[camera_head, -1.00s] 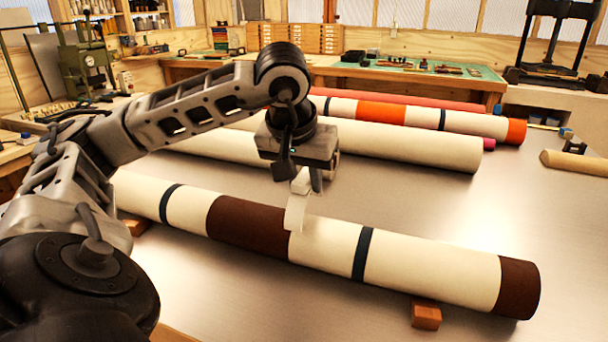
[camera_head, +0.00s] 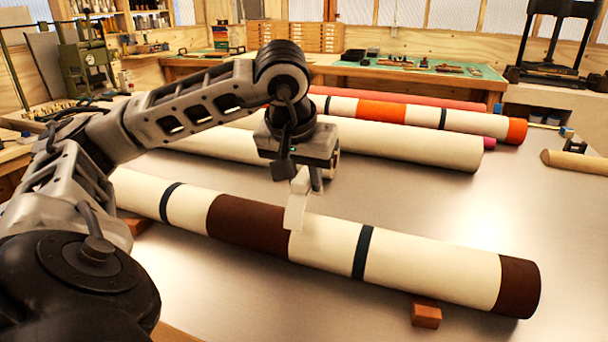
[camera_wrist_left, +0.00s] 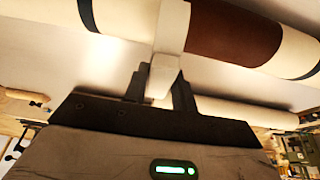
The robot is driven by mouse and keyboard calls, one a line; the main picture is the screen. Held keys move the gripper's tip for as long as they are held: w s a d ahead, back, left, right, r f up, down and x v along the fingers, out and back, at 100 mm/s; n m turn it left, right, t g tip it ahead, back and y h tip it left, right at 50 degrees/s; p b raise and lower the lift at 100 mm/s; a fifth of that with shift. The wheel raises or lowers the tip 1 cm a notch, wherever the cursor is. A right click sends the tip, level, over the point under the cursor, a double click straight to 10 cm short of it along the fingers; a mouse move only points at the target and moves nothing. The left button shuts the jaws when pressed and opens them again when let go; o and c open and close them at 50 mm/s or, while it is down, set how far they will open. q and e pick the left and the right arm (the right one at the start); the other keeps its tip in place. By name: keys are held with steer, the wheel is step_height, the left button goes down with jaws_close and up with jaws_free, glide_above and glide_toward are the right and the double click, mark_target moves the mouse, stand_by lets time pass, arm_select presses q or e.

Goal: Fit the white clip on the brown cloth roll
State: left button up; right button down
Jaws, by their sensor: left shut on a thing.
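The brown cloth roll (camera_head: 430,270) is cream with dark brown bands and narrow dark blue stripes. It lies across the near part of the table and also shows at the top of the left wrist view (camera_wrist_left: 235,32). My left gripper (camera_head: 303,180) is above it, shut on the white clip (camera_head: 296,212). The clip overlaps the roll's upper side in the picture, at the right edge of the middle brown band. In the left wrist view the clip (camera_wrist_left: 173,28) crosses the roll beside that band. I cannot tell whether it touches the roll. My right gripper is out of view.
Wooden blocks (camera_head: 425,313) sit under the roll. Behind it lie a plain cream roll (camera_head: 410,145), a roll with orange bands (camera_head: 380,111) and a red roll (camera_head: 440,102). A tan roll (camera_head: 575,165) lies at the right. The metal table between them is clear.

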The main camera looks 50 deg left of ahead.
mark_target(307, 215)
arm_select(q)
steer(key=shift+f, duration=0.15)
steer(key=shift+f+b, duration=1.1)
steer(key=shift+f, duration=0.05)
steer(key=shift+f, duration=0.1)
steer(key=shift+f+b, duration=1.15)
steer(key=shift+f, duration=0.05)
steer(key=shift+f, duration=0.1)
